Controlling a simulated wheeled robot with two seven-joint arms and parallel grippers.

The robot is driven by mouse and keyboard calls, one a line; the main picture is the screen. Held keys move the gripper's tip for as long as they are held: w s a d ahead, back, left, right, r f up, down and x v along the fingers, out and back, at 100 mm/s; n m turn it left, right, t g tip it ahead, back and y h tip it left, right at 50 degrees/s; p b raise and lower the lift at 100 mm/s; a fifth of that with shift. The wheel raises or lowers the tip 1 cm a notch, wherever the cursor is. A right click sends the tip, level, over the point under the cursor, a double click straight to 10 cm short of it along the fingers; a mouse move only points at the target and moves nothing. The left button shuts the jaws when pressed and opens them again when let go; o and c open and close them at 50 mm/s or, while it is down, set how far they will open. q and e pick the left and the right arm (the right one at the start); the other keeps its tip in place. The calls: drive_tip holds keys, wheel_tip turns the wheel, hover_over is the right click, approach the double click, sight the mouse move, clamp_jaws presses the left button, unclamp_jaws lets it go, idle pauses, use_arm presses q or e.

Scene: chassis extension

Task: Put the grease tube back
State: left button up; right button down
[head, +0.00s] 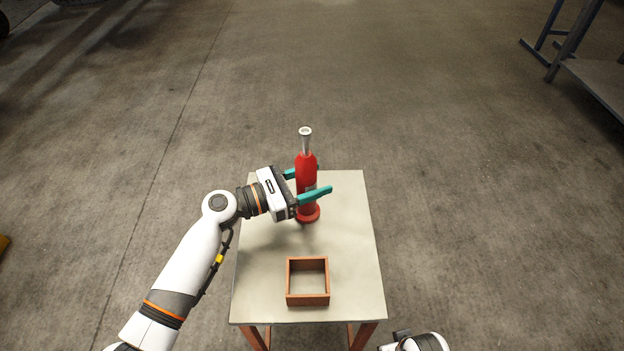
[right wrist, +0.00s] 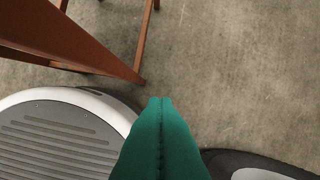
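The red grease tube (head: 306,170) stands upright over the far part of the small table, with a pale nozzle on top and a wider red base. My left gripper (head: 308,184) reaches in from the left with its teal fingers around the tube's middle. One finger passes in front of it; the other is partly hidden behind it. I cannot tell whether the fingers press on it. The tube's base looks to be at the tabletop. My right gripper (right wrist: 162,105) is away from the tube, its teal fingers together and empty in the right wrist view.
A small open wooden box (head: 308,299) sits empty on the near part of the pale table (head: 262,275). The table's brown legs (right wrist: 100,62) show in the right wrist view. A metal bench (head: 595,85) stands at the far right.

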use_arm(q)
drive_tip(key=shift+o, duration=0.2)
drive_tip(key=v, duration=1.2)
drive_tip(key=shift+p, duration=0.35)
use_arm(e)
wheel_tip(320, 180, down, 2)
drive_tip(key=shift+s+f, duration=0.1)
drive_tip(key=shift+f, duration=0.15)
drive_tip(key=shift+s, duration=0.15)
